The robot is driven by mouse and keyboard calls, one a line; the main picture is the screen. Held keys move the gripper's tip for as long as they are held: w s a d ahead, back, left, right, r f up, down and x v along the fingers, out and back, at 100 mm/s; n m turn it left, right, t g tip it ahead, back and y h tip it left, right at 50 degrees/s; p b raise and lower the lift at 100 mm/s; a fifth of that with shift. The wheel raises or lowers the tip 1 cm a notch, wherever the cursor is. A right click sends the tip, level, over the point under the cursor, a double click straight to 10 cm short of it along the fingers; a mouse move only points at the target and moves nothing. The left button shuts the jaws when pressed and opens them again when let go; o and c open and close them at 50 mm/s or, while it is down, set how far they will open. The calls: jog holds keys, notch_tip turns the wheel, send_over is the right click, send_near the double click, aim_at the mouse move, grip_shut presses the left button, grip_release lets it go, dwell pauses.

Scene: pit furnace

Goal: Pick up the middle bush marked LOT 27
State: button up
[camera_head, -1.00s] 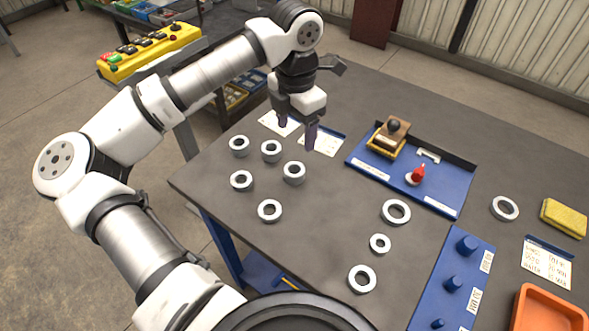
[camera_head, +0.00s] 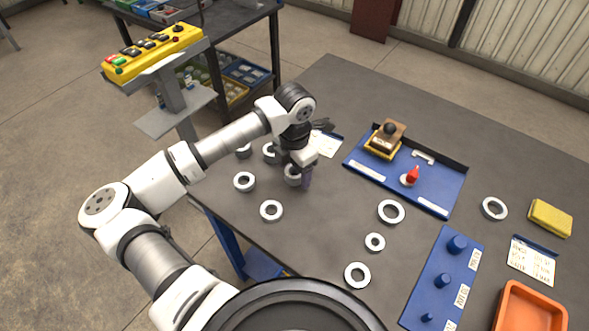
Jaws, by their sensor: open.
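Several pale grey ring-shaped bushes stand on the dark table. My gripper (camera_head: 297,180) points down with its jaws open, over a bush (camera_head: 291,182) at the right of the left-hand group. The gripper hides part of that bush, and I cannot tell whether the fingers touch it. Other bushes of the group are at the left (camera_head: 244,181), the front (camera_head: 271,210) and the back left (camera_head: 243,153), with one partly hidden behind the wrist (camera_head: 269,153). No LOT 27 mark is readable on any bush.
A blue tray (camera_head: 437,193) holds a stamp (camera_head: 386,138) and a red-topped item (camera_head: 411,175). A blue peg board (camera_head: 436,275), orange bin (camera_head: 530,305) and yellow sponge (camera_head: 550,217) are at the right.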

jog(key=shift+f, duration=0.2)
jog(key=c, duration=1.2)
jog(key=shift+c, duration=0.4)
jog(key=shift+r, duration=0.2)
